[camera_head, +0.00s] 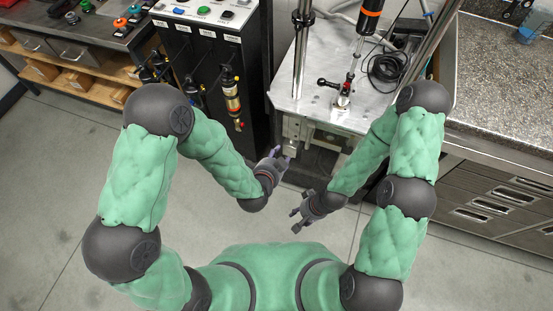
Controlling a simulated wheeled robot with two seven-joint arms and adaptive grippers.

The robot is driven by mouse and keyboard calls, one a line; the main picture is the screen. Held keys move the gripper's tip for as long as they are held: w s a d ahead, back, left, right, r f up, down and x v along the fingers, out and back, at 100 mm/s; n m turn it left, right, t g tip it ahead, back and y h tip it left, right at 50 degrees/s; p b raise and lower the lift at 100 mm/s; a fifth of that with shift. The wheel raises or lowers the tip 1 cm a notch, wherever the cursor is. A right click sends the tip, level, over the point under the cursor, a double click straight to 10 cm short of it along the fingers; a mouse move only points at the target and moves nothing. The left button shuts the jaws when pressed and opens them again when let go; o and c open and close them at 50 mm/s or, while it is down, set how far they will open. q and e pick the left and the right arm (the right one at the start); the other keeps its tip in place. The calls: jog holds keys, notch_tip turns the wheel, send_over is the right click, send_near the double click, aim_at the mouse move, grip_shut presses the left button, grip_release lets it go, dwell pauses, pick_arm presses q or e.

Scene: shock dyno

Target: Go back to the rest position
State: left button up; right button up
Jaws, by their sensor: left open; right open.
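My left gripper (284,154) is open and empty, held in front of the machine's metal base, pointing up and to the right. My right gripper (295,219) is open and empty, lower in the picture, pointing left over the floor. Both green-sleeved arms are bent inward in front of my body. The shock dyno (306,88) stands ahead with a pale metal table, upright columns and a dark cylinder with an orange band (370,13). A small clamp with a red part (342,100) sits on its table. Neither gripper visibly touches anything.
A speckled counter (500,85) with drawers is at the right. A workbench with wooden shelves (75,77) is at the far left. The grey floor (50,200) is open at left.

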dwell(0.5)
pick_arm(q)
jog(key=s+a+f+n+g+p, duration=0.1)
jog(key=s+a+f+n+g, duration=0.9)
jog(key=s+f+n, duration=0.5)
jog(key=a+n, duration=0.2)
jog(key=n, duration=0.3)
dwell(1.2)
